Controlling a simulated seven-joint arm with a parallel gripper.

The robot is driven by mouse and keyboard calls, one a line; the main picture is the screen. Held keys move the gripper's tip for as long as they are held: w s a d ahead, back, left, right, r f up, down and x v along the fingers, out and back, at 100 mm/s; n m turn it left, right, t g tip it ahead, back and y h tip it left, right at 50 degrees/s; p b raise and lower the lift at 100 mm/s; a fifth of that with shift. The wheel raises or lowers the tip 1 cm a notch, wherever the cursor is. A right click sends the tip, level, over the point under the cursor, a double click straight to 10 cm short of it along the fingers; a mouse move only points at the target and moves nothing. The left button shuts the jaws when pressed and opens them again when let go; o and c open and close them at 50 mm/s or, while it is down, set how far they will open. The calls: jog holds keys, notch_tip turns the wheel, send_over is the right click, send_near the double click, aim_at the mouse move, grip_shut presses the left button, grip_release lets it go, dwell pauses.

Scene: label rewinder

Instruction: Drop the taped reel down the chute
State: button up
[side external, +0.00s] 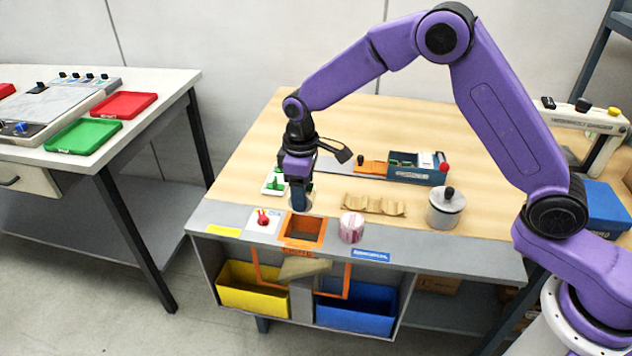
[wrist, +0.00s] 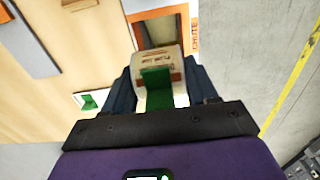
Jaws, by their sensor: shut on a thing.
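My gripper (side external: 300,202) is above the bench, just behind the chute's opening. In the wrist view, my gripper (wrist: 162,95) is shut on a pale reel (wrist: 150,62) with printed marks, a green strip and a brown band. In the side view the reel is mostly hidden by the fingers. The chute (side external: 303,230) is a square orange-rimmed opening in the grey front strip. In the wrist view, the chute (wrist: 194,38) lies just beyond the reel, which overlaps its near edge. I cannot tell the exact height of the reel over the bench.
A pink-and-white roll (side external: 351,228) stands right of the chute, a red knob (side external: 262,218) left of it. Below are a tan flap (side external: 304,268), a yellow bin (side external: 252,297) and a blue bin (side external: 355,312). A wooden cradle (side external: 374,205) and metal canister (side external: 446,210) stand to the right.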

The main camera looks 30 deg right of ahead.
jog(key=shift+f, duration=2.7)
jog(key=o, duration=0.8)
jog(key=shift+o, duration=0.2)
jog(key=shift+r, duration=0.1)
notch_tip(320, 180, up, 17)
jog(key=shift+r, duration=0.15)
jog(key=shift+s, duration=0.1)
